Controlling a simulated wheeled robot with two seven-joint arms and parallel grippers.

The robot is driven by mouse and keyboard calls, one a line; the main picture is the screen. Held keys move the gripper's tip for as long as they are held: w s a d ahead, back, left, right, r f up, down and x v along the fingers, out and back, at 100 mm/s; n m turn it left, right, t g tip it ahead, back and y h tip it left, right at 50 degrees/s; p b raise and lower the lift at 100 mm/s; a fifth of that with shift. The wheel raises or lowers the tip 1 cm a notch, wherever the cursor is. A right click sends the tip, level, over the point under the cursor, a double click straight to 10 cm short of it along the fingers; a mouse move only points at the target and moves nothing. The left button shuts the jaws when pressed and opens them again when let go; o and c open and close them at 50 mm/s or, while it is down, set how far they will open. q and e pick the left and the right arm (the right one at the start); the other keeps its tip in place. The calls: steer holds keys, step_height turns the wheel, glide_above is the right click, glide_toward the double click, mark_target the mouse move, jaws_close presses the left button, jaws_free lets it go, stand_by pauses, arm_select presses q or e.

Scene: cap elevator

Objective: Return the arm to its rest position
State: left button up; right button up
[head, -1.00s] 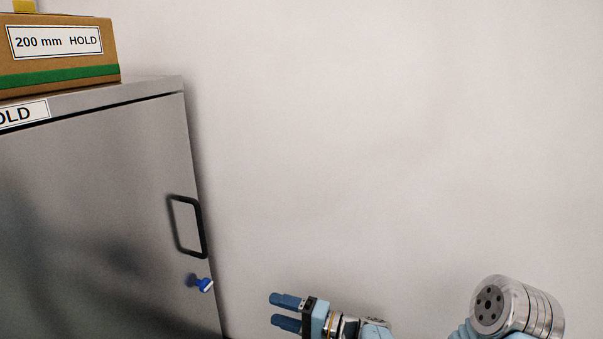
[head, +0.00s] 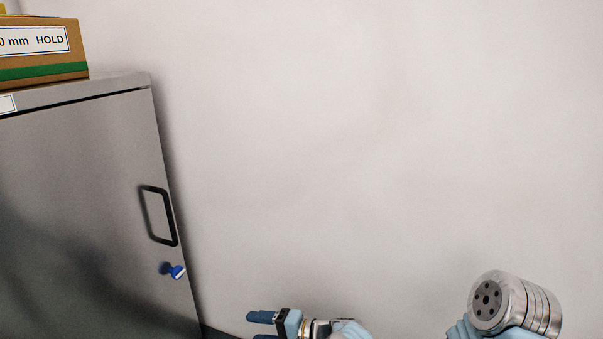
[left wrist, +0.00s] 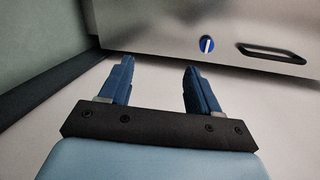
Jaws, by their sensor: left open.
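My left gripper (head: 252,327) is at the bottom of the head view, partly cut off by the lower edge. Its dark blue fingers point left, one above the other, spread with nothing between them. In the left wrist view the fingers (left wrist: 159,64) are open and empty, with the cabinet front beyond them. A silver, round joint of my arm (head: 515,303) shows at the lower right of the head view. My right gripper is not in view.
A grey metal cabinet (head: 80,200) stands at the left, with a black handle (head: 160,216) and blue knob (head: 174,271), left of and apart from the gripper. A cardboard box (head: 45,50) marked HOLD sits on top. A bare pale wall (head: 380,150) fills the background.

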arm_select(q)
steer(key=s+a+f+g+h, duration=0.2)
steer(key=s+a+f, duration=0.1)
steer(key=f, duration=0.4)
steer(key=s+a+f+g+h, duration=0.2)
steer(key=s+a+f, duration=0.15)
steer(key=f, duration=0.25)
steer(key=s+f+g+h, duration=0.3)
steer(key=s+f+h, duration=0.4)
steer(key=s+f, duration=0.2)
steer(key=s+d+f+n+h, duration=0.2)
steer(key=s+d+n+h, duration=0.2)
steer(key=s+h, duration=0.25)
step_height(320, 180, up, 15)
steer(key=s+n+t+h+p, duration=0.1)
steer(key=n+t+p, duration=0.1)
steer(key=p, duration=1)
steer(key=shift+s+d+n+t+p, duration=0.15)
steer(key=shift+d+n+t+p, duration=0.15)
steer(key=shift+t, duration=0.5)
steer(key=shift+r+h, duration=0.1)
steer(key=shift+h, duration=0.15)
